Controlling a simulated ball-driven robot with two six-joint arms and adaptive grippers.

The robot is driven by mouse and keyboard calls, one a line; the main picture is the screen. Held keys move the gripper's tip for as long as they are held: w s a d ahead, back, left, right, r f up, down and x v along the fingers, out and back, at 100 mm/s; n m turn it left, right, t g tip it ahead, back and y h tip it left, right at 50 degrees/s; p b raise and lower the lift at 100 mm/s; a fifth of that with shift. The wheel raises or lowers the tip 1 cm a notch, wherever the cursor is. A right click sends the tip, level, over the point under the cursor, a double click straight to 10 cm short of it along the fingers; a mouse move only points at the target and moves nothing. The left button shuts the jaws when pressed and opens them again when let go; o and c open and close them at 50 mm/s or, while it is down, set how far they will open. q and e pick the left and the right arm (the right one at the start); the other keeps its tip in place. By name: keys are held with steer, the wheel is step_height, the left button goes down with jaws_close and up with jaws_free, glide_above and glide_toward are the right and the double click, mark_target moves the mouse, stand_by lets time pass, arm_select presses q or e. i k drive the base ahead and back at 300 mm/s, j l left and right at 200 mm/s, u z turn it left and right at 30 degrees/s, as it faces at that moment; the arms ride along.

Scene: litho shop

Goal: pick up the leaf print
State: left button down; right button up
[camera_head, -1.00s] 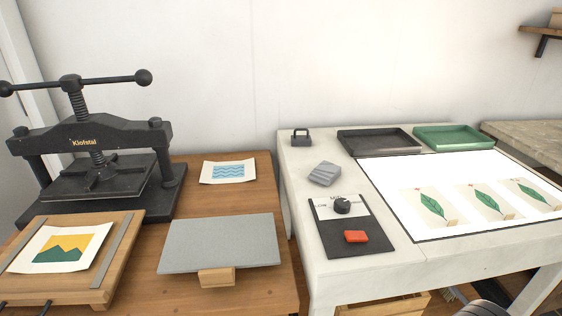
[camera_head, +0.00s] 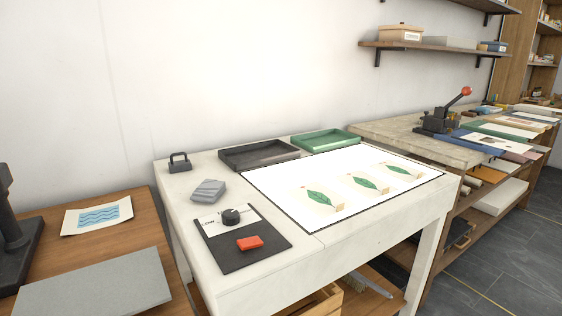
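Three leaf prints lie in a row on the white lit panel (camera_head: 290,168) of the pale table. The left leaf print (camera_head: 312,201) is nearest, the middle leaf print (camera_head: 362,184) lies beside it, and the right leaf print (camera_head: 403,171) is farthest along. Each shows a green leaf on cream paper, with a small tan block at its lower right corner. I cannot tell which of them the task means. Neither of my grippers is in view.
A black tray (camera_head: 258,155) and a green tray (camera_head: 325,139) stand behind the panel. A dark board (camera_head: 257,259) with a red block (camera_head: 250,243) lies at the front left. A lever press (camera_head: 445,115) stands on the farther bench. Floor (camera_head: 480,260) is open at right.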

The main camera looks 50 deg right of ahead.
mark_target(409, 174)
steer(key=l+z, duration=0.1)
steer(key=z, duration=0.4)
steer(key=l+z, duration=0.15)
steer(key=z, duration=0.35)
steer(key=l+z, duration=0.15)
steer(key=z, duration=0.3)
steer(key=l+z, duration=0.1)
steer(key=z, duration=0.4)
steer(key=i, duration=0.05)
